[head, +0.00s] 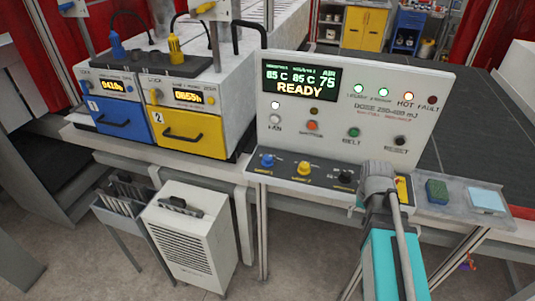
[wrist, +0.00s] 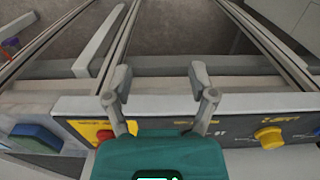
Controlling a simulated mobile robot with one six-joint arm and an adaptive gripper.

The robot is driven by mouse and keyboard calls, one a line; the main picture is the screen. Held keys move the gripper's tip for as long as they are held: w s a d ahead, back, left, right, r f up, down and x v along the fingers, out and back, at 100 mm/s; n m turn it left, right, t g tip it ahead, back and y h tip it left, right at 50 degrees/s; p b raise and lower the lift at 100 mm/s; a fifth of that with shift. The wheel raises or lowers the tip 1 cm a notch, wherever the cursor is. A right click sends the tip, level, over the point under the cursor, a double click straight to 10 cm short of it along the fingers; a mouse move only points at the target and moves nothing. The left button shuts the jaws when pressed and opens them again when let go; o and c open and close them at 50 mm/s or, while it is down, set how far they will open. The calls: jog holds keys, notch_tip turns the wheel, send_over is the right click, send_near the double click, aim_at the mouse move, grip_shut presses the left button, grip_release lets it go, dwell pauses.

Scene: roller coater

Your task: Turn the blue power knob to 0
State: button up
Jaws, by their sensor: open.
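The blue knob (head: 267,160) sits on the sloped lower strip of the white control console (head: 440,100), at its left end. Its pointer setting is too small to read. A yellow knob (head: 304,168) and a black knob (head: 345,176) stand to its right; the yellow knob also shows in the wrist view (wrist: 270,138). My gripper (wrist: 160,85) is open and empty, over the console's front edge between the yellow knob and a red button on a yellow plate (wrist: 104,135). In the head view my arm hides most of it, well right of the blue knob.
Blue and yellow drawer units (head: 190,135) stand on the left. A white slatted box (head: 190,235) is on the floor below.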

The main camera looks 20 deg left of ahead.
jog(key=shift+o, duration=0.2)
jog(key=w+a+r+p, duration=0.3)
jog(key=w+a+r, duration=0.1)
jog(key=w+a, duration=0.2)
jog(key=w+a+r+p, duration=0.4)
jog(key=w+a, duration=0.2)
jog(key=a, duration=0.3)
jog(key=shift+w+a, duration=0.15)
jog(key=shift+w, duration=0.1)
notch_tip(320, 180, up, 6)
jog(key=p, duration=0.6)
send_over(267, 157)
jog(key=shift+r, duration=0.15)
notch_tip(267, 157, down, 14)
jog(key=b, duration=1.3)
jog(key=shift+r+b, duration=0.1)
jog(key=shift+b, duration=0.2)
jog(key=shift+c, duration=0.3)
